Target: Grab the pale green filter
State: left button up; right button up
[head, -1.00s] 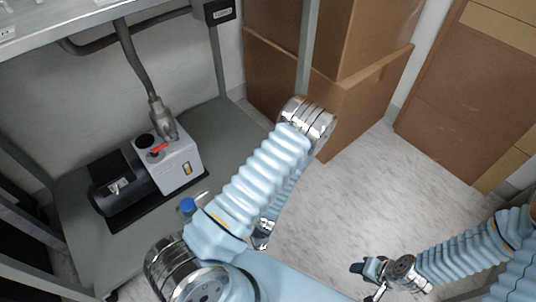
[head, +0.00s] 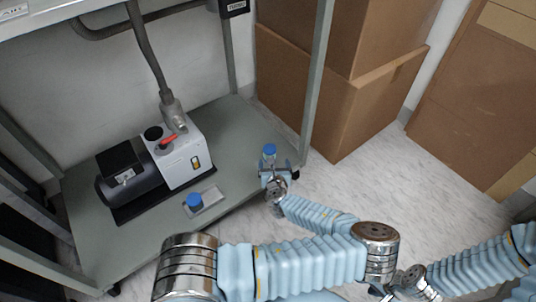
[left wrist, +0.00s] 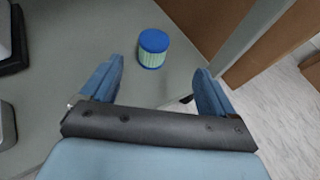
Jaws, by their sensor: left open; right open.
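The pale green filter, with blue ends, stands upright on the grey shelf in the left wrist view (left wrist: 151,55). In the head view, mostly its blue top (head: 269,150) shows, near the shelf's right corner. My left gripper (left wrist: 160,72) is open, and the filter is ahead of it, roughly in line with the gap between its fingers. In the head view my left gripper (head: 273,172) is close in front of the filter, hiding its lower part. My right gripper (head: 385,290) is open and empty at the bottom, partly hidden by my left arm.
A second blue-topped piece (head: 194,201) sits on a small grey plate on the shelf (head: 150,238). A vacuum pump (head: 184,158) with a hose stands behind it. A cart post (head: 318,80) rises right of the filter. Cardboard boxes (head: 365,100) stand beyond.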

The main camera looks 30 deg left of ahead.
aim_at(270, 150)
pick_arm(q)
jog(key=x, duration=0.7)
jog(key=shift+a+f+b, duration=0.2)
jog(key=shift+b, duration=0.15)
jog(key=x, duration=0.5)
jog(key=shift+a+f, duration=0.2)
jog(key=shift+a, duration=0.2)
jog(key=c, duration=1.1)
jog(key=shift+r, duration=0.15)
